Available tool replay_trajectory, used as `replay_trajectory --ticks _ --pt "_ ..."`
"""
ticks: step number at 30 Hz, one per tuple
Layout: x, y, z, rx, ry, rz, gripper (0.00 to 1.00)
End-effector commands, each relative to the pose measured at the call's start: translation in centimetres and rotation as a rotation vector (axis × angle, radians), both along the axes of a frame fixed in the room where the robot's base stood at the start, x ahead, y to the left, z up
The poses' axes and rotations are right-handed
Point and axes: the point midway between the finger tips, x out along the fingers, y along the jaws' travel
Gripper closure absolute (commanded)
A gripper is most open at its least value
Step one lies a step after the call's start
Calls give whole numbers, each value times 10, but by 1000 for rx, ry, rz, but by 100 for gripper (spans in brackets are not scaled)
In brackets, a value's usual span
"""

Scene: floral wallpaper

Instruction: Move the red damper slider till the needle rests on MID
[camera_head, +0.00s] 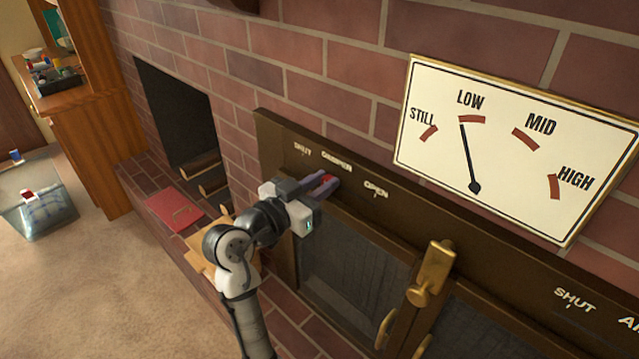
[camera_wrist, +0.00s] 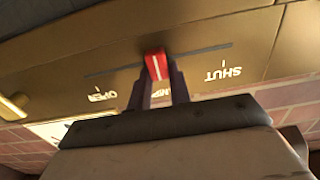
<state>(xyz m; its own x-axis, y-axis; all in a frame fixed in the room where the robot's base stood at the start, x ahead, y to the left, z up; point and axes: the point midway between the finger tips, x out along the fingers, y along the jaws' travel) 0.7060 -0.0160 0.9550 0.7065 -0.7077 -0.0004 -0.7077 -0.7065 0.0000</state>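The red damper slider (camera_wrist: 156,66) sits in its slot about midway between SHUT and OPEN in the wrist view. My gripper (camera_wrist: 158,75) has one dark finger on each side of the slider, seemingly pressed against it. In the head view my gripper (camera_head: 325,183) reaches the brass damper panel (camera_head: 400,213), with a bit of red between its fingers. The white gauge (camera_head: 430,165) hangs above on the brick wall. Its black needle (camera_head: 467,155) points up and slightly left, its tip just under the left end of the LOW mark. The MID mark (camera_head: 525,139) is to the right.
A second row of lettering with SHUT (camera_head: 575,300) is at the lower right of the panel. A red book-like object (camera_head: 174,209) lies on the hearth. A clear bin (camera_head: 38,208) stands on the carpet.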

Motion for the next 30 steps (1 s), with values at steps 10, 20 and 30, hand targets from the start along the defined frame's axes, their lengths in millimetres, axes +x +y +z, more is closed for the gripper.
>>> replay_trajectory --ticks 10,20,30 --pt "0 0 0 0 0 1 58" --pt "-14 16 -2 -1 -2 5 58" --pt "-68 70 -2 0 -3 6 58"
